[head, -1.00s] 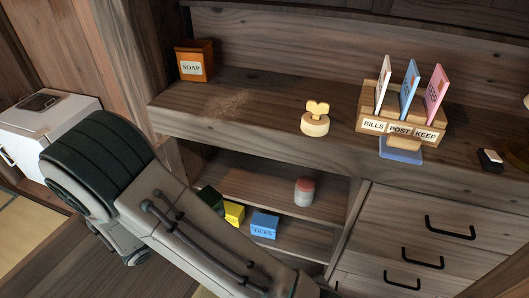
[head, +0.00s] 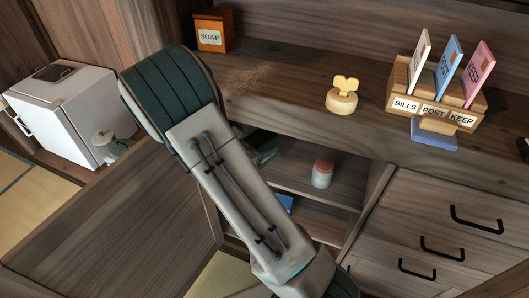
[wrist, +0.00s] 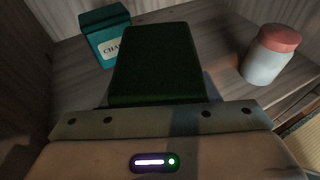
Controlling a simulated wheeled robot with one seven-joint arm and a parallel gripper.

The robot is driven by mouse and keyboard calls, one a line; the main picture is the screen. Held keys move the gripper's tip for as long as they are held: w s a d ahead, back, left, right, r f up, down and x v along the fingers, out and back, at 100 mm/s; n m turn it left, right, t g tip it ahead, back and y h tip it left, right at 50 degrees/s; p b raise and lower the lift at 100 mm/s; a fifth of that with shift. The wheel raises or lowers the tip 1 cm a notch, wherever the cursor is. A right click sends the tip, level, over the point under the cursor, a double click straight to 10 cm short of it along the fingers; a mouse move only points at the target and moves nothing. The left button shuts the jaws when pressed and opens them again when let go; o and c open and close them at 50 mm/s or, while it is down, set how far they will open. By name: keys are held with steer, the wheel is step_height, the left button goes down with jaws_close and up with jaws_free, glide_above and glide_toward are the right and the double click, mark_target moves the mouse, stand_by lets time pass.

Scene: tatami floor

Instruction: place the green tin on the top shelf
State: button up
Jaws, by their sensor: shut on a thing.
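In the wrist view the green tin (wrist: 157,62) is a dark green block directly in front of my gripper (wrist: 157,102). My gripper is shut on it; the fingers themselves are mostly hidden. The tin is at the shelf (wrist: 218,70) in the open cupboard, between a teal labelled box and a jar. I cannot tell whether it touches the shelf board. In the head view the cupboard's upper shelf (head: 300,187) is partly covered by my arm, and my gripper is not visible. A dark green patch shows beside the arm, too hidden to identify.
The teal box (wrist: 105,43) stands left of the tin. The pink-lidded jar (wrist: 270,55) stands to the right, with a gap between; it also shows in the head view (head: 322,174). A blue box (head: 286,203) lies below. A wooden panel (head: 125,225) is at left.

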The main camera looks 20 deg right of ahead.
steer(key=shift+w+d, duration=0.1)
steer(key=shift+d, duration=0.2)
steer(key=shift+w+d+f+b, duration=0.1)
steer(key=shift+f+b, duration=0.1)
steer(key=shift+f, duration=0.4)
steer(key=shift+d+f+b, duration=0.15)
steer(key=shift+f+b, duration=0.1)
steer(key=shift+f, duration=0.3)
steer(key=shift+w+d+f+b, duration=0.1)
steer(key=shift+f+b, duration=0.1)
steer(key=shift+f, duration=0.4)
steer(key=shift+f, duration=0.2)
steer(key=o, duration=1.3)
steer(key=shift+c, duration=0.2)
steer(key=shift+r, duration=0.15)
